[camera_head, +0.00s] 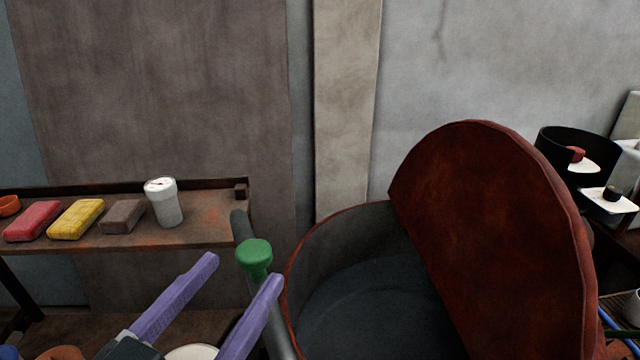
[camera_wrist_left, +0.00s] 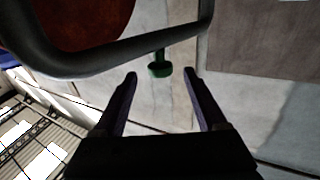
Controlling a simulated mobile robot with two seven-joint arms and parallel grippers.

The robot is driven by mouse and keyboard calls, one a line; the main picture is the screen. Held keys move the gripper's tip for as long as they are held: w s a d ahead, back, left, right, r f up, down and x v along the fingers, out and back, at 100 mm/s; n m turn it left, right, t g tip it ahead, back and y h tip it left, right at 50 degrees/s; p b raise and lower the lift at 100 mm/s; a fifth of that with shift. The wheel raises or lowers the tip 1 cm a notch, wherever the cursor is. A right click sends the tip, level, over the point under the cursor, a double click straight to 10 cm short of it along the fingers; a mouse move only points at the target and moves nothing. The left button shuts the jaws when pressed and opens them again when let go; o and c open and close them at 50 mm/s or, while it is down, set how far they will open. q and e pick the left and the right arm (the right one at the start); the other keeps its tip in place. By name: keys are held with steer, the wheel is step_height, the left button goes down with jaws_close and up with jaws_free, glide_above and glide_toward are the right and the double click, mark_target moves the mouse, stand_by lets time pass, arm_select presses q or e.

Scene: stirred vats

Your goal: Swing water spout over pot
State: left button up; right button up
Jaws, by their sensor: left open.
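The water spout (camera_head: 279,328) is a grey pipe standing at the left rim of the pot, with a green knob (camera_head: 254,254) on it. In the left wrist view the pipe (camera_wrist_left: 85,64) is a dark curved tube, and the green knob (camera_wrist_left: 160,69) sticks out from it. The pot (camera_head: 330,230) is a large dark vat with a rust-red lid (camera_head: 490,220) tilted up on its right. My left gripper (camera_head: 241,271) is open. Its purple fingertips are on either side of the knob, near it and not closed on it. My right gripper is out of view.
A rusty shelf (camera_head: 208,236) at left bears a red block (camera_head: 33,221), a yellow block (camera_head: 76,219), a brown block (camera_head: 122,216) and a pale canister with a dial (camera_head: 165,203). A black container (camera_head: 575,160) stands at far right. A wall closes the back.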

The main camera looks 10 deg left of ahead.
mark_target(263, 243)
arm_select(q)
steer(key=w, duration=0.2)
steer(key=w+d, duration=0.1)
steer(key=w, duration=0.2)
steer(key=w+p, duration=0.1)
steer(key=w, duration=0.1)
steer(key=shift+w+d, duration=0.15)
steer(key=shift+w, duration=0.05)
jaws_close()
stand_by(0.4)
stand_by(0.8)
